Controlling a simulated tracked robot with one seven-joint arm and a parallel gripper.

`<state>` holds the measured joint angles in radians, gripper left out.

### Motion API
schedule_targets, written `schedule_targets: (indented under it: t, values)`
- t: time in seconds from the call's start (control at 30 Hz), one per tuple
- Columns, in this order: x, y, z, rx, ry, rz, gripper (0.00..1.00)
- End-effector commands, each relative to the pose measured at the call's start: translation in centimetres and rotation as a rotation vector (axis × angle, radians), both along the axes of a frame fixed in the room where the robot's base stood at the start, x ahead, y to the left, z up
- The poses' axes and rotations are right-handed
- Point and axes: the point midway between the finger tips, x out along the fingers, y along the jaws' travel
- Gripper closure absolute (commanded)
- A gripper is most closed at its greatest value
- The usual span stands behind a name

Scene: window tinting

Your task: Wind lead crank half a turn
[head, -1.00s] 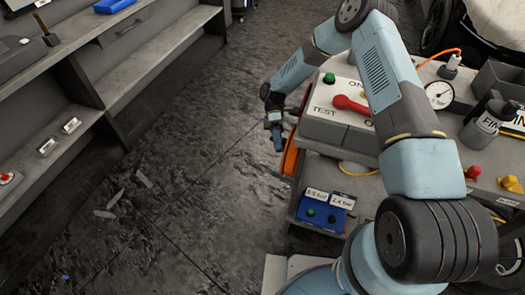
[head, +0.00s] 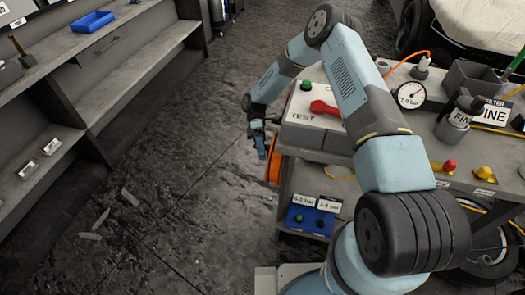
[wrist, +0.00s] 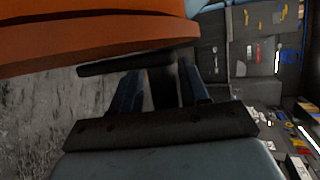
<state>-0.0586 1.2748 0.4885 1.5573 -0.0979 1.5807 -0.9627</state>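The orange crank wheel (head: 274,165) stands on the left side of the white TEST box (head: 318,112), partly hidden behind my gripper. My gripper (head: 261,150) is at the wheel's left side, pointing down. In the wrist view the orange wheel (wrist: 100,28) fills the upper left, just beyond the fingertips. A black bar (wrist: 120,65) lies along the wheel's lower edge and meets my gripper (wrist: 162,75) at the fingertips. The two fingers are apart with something dark between them. Whether they press on it is too dark to tell.
A red lever (head: 324,108) and green button (head: 307,85) are on the TEST box. A blue two-button panel (head: 310,220) sits on the lower shelf. A gauge (head: 411,95) and grey canister (head: 458,120) stand on the bench. Shelving (head: 130,80) lines the left; the floor between is mostly clear.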

Motion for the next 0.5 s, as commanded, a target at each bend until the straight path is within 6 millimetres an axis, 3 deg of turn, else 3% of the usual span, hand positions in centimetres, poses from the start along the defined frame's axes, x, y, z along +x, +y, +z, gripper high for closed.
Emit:
schedule_targets:
  t: [0.33,0.5]
  values:
    - [0.2,0.0,0.2,0.001,0.001,-0.001,0.49]
    - [1.8,0.3,0.8,0.001,0.000,-0.002,0.49]
